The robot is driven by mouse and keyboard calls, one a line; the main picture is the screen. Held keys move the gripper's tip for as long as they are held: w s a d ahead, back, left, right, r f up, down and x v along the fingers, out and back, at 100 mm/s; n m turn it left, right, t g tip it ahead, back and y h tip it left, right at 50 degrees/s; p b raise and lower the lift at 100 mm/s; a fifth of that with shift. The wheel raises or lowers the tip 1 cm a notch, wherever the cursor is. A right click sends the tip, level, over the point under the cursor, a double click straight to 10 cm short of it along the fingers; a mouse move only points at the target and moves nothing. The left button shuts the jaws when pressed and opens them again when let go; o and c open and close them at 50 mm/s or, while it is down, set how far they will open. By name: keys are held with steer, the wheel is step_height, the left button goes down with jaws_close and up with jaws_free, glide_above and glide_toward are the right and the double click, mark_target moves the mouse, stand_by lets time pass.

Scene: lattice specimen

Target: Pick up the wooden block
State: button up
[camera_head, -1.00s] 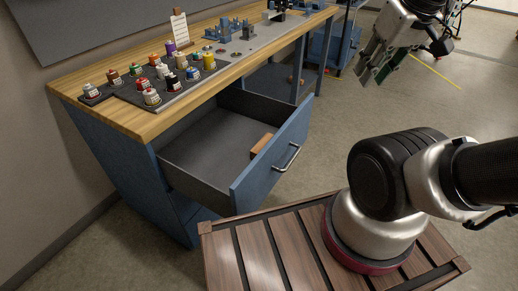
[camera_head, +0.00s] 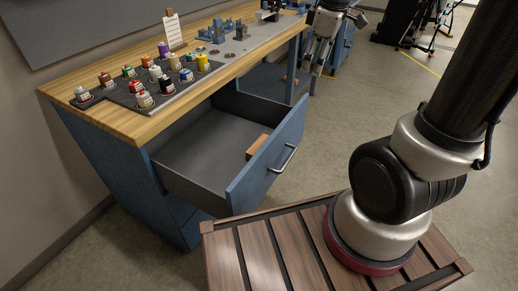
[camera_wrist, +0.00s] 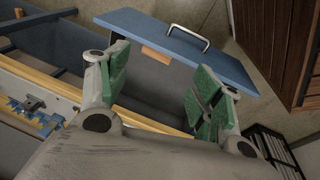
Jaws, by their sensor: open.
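The wooden block (camera_head: 257,146) is small and orange-brown. It lies in the open drawer (camera_head: 200,146), against the inside of the drawer's blue front. In the wrist view the block (camera_wrist: 155,54) shows between my finger pads, beyond them, partly cut off by the drawer front. My gripper (camera_head: 318,70) is up and to the right of the drawer in the head view, apart from the block. In the wrist view my gripper (camera_wrist: 163,90) has its green pads wide apart with nothing between them.
The wooden-topped bench (camera_head: 130,125) carries several small paint jars (camera_head: 166,85), a note card (camera_head: 173,28) and blue parts (camera_head: 222,30). The blue drawer front (camera_head: 265,165) with its metal handle (camera_head: 283,159) juts into the aisle. Open floor lies right of the drawer.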

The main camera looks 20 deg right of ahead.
steer(key=w+a+f+n+g, duration=0.1)
steer(key=w+a+f+n, duration=0.15)
steer(key=w+f, duration=0.3)
steer(key=w+a+f+n, duration=0.2)
steer(key=w+f+n, duration=0.2)
steer(key=w+f, duration=0.15)
steer(key=n+g, duration=0.2)
steer(key=n, duration=0.8)
glide_above(259, 144)
steer(key=f, duration=2.4)
steer(key=shift+s+f, duration=0.25)
steer(key=shift+f, duration=0.1)
steer(key=f, duration=0.7)
steer(key=shift+w+f, duration=0.25)
steer(key=shift+f, duration=0.15)
steer(key=c, duration=1.2)
